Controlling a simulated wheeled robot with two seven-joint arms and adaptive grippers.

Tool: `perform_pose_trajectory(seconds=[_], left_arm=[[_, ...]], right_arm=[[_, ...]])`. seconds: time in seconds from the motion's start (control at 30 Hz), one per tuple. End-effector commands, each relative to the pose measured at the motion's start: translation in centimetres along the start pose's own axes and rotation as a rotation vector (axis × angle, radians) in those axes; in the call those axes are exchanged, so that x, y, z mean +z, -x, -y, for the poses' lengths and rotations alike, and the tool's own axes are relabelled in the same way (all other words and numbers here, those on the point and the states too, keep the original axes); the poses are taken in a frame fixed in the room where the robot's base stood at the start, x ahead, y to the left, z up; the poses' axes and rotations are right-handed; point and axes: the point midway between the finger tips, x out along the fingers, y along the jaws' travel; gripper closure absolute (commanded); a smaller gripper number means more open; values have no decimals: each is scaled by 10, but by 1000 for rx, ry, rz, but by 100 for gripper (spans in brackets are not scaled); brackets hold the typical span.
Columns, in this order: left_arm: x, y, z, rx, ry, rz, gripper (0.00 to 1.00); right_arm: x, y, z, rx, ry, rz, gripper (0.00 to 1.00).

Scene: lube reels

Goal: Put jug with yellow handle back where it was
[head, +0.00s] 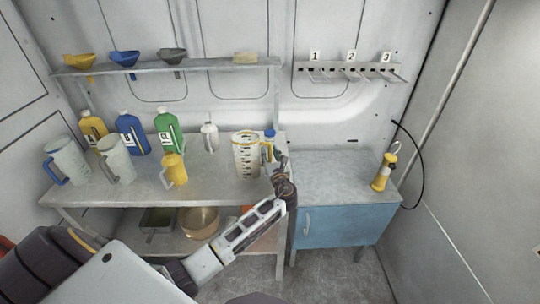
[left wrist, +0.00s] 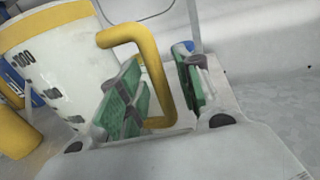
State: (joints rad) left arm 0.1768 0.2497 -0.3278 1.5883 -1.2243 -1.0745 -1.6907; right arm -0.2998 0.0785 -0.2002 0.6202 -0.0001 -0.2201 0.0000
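The jug with the yellow handle (head: 246,158) is a pale measuring jug with dark marks and a yellow rim. It stands upright on the grey table (head: 215,190) near its right end, handle to the right. My left gripper (head: 276,157) is at its handle side. In the left wrist view the jug (left wrist: 55,75) fills the left, and its yellow handle (left wrist: 166,85) lies between the green finger pads of my left gripper (left wrist: 163,92). The fingers are apart, with gaps beside the handle. My right gripper is out of view.
Two pale jugs (head: 116,161), a small yellow jug (head: 174,170) and yellow, blue and green bottles (head: 168,132) stand left on the table. A blue cabinet (head: 343,227) is at right, with a yellow pump-like tool (head: 381,176) on it. Funnels sit on the shelf (head: 205,65) above.

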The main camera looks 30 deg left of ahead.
Motion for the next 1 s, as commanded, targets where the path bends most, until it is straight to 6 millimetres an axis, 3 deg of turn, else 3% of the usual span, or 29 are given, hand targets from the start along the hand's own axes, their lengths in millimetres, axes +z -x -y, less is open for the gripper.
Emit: perform_pose_trajectory(seconds=[0.27,0.7,1.0], left_arm=[[-2,27,0,-1,1,-3,66],[-2,92,0,-1,2,-2,66],[-1,115,0,0,0,-1,66]], right_arm=[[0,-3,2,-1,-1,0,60],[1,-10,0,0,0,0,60],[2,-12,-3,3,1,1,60]])
